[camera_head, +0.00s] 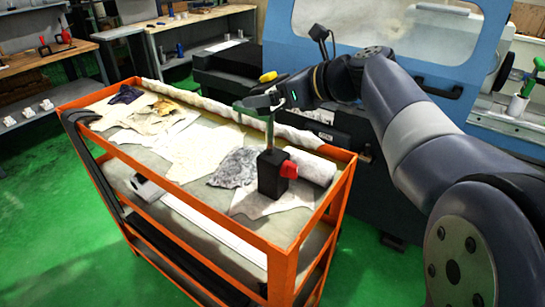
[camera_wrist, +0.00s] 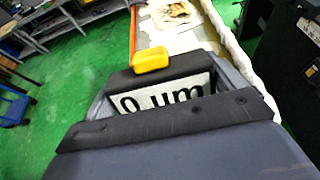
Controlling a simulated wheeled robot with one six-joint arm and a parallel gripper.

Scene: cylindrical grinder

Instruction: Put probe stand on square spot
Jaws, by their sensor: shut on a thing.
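The probe stand (camera_head: 272,175) has a black block base with a red knob, and a thin post rises from it. It stands upright at the near right end of the cart's top. I cannot tell whether its base touches the cloth below. My gripper (camera_head: 262,101) is shut on the upper part of the stand. In the wrist view a white face reading "0 µm" (camera_wrist: 160,99) shows between dark bars, with a yellow piece (camera_wrist: 151,60) beyond it. I cannot make out the square spot.
The orange cart (camera_head: 210,208) holds pale rags, a grey cloth (camera_head: 233,167) and a white roll (camera_head: 311,166) beside the stand. The blue grinding machine (camera_head: 450,70) stands behind and to the right. Workbenches (camera_head: 62,68) are at the back left. Green floor lies open at left.

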